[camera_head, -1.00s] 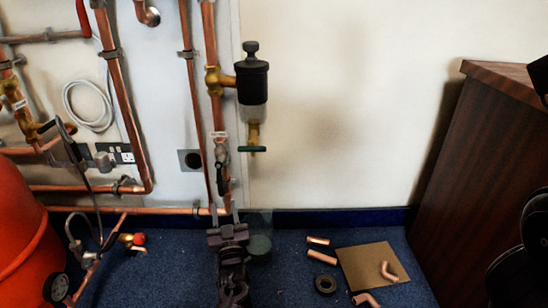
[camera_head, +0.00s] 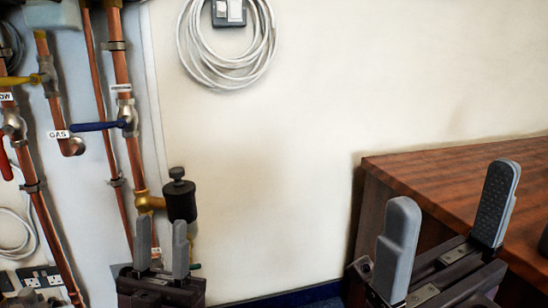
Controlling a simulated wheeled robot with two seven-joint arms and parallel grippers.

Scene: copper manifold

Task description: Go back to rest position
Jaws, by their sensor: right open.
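My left gripper (camera_head: 161,248) is at the lower left, fingers pointing up and apart, with nothing visible held between them. It is in front of the copper pipework and partly covers the area below the black canister. My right gripper (camera_head: 448,225) is at the lower right, its grey fingers pointing up and wide apart. It is empty and overlaps the wooden cabinet in the picture.
Copper pipes (camera_head: 127,95) with a blue-handled valve (camera_head: 98,126) run down the left wall. A black canister (camera_head: 180,200) is mounted on a brass fitting. A coiled white cable (camera_head: 228,70) hangs above. The wooden cabinet (camera_head: 450,178) stands right. The middle wall is bare.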

